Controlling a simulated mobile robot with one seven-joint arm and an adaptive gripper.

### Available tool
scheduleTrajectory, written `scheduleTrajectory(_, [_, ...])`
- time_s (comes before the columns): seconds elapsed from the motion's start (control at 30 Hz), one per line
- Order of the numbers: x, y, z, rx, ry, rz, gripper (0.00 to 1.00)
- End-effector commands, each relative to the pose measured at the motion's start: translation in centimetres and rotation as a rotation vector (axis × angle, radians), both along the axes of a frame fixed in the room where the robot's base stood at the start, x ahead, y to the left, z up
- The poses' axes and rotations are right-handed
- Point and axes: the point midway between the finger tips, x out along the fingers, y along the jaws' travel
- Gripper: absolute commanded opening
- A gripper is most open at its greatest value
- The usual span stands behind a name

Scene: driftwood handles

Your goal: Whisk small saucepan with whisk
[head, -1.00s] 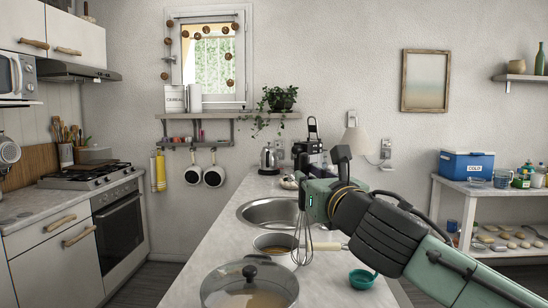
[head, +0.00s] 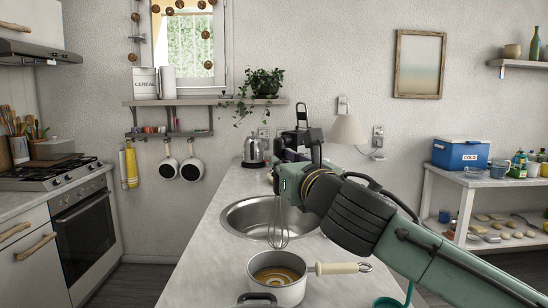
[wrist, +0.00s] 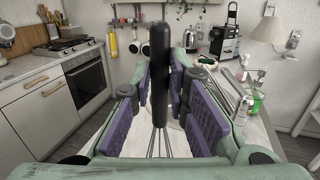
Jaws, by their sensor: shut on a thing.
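The small saucepan (head: 278,293) stands on the counter in the head view, with an orange and white swirled content and a cream handle pointing right. My gripper (head: 284,188) is shut on the whisk (head: 278,234), which hangs upright with its wire loops down. The wires end in the picture just above the saucepan's far rim, against the counter beside the sink; the exact gap is hard to tell. In the wrist view the whisk's black handle (wrist: 160,65) stands between the purple finger pads of my gripper (wrist: 160,92). The saucepan is not clearly visible there.
A sink (head: 262,217) is set in the counter behind the saucepan. A dark lid knob (head: 257,299) shows at the bottom edge, in front of the saucepan. A teal cup (head: 388,303) stands to the right. A kettle (head: 255,150) stands at the far end.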

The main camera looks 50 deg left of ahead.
Motion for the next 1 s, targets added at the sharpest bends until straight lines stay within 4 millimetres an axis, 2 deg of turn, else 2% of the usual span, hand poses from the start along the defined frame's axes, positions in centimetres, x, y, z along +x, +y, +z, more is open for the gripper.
scheduleTrajectory(0.2, [0.0,0.0,-0.1,0.001,0.0,0.0,0.0])
scheduleTrajectory(0.37, [0.0,0.0,-0.9,0.0,0.002,0.001,0.0])
scheduleTrajectory(1.0, [0.0,0.0,-7.0,0.0,-0.001,0.0,0.0])
